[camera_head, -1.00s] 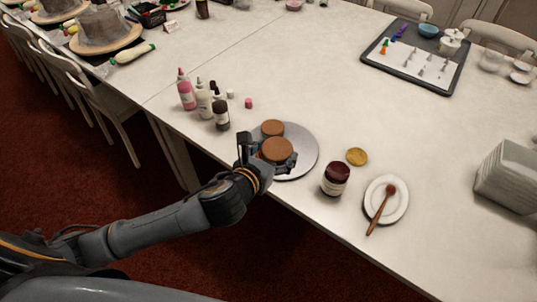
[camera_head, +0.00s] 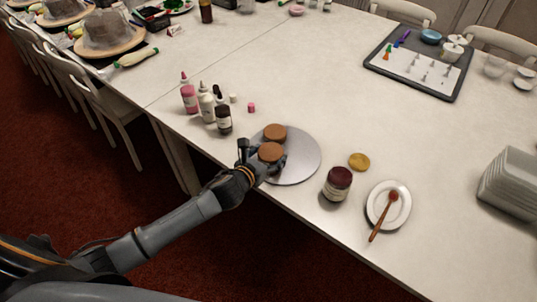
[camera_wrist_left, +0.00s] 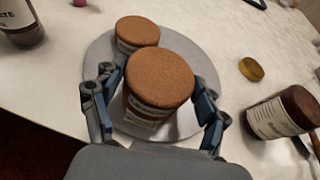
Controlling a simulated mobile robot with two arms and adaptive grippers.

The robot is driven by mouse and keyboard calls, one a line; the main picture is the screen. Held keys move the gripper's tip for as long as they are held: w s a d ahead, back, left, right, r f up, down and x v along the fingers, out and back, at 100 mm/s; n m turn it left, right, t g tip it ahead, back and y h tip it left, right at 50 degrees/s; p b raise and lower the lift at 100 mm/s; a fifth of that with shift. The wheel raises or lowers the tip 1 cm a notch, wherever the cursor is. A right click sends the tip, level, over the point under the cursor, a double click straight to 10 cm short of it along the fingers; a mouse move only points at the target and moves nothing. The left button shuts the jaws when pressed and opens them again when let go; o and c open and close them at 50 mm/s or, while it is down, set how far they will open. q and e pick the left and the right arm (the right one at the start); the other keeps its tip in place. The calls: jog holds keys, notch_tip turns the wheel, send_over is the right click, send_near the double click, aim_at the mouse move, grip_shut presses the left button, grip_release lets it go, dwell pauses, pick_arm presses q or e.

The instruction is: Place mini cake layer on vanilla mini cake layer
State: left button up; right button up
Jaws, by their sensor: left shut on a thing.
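Two round cake layers with brown tops and pale, labelled sides are in view. One layer (camera_head: 274,131) sits on the grey turntable (camera_head: 307,156); it is behind and to the left in the left wrist view (camera_wrist_left: 137,31). My left gripper (camera_head: 270,158) is shut on the other, nearer layer (camera_head: 270,151). That held layer (camera_wrist_left: 160,78) is upright between the fingers in the left wrist view, over the near part of the turntable. I cannot tell whether it touches the turntable. The labels are too blurred to tell which layer is vanilla. My right gripper is not in view.
Several bottles (camera_head: 207,103) stand left of the turntable. A dark red jar (camera_head: 337,184), a yellow lid (camera_head: 359,161) and a white plate (camera_head: 374,207) with a brush are to the right. The table's near edge runs close to my left arm. The table's middle is clear.

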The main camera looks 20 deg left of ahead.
pick_arm(q)
jog(key=shift+f, duration=0.1)
jog(key=o, duration=1.1)
jog(key=shift+r, duration=0.25)
jog(key=shift+s+a, duration=0.1)
jog(key=shift+s, duration=0.25)
jog(key=v, duration=1.1)
jog(key=shift+s+r, duration=0.1)
jog(key=shift+r, duration=0.05)
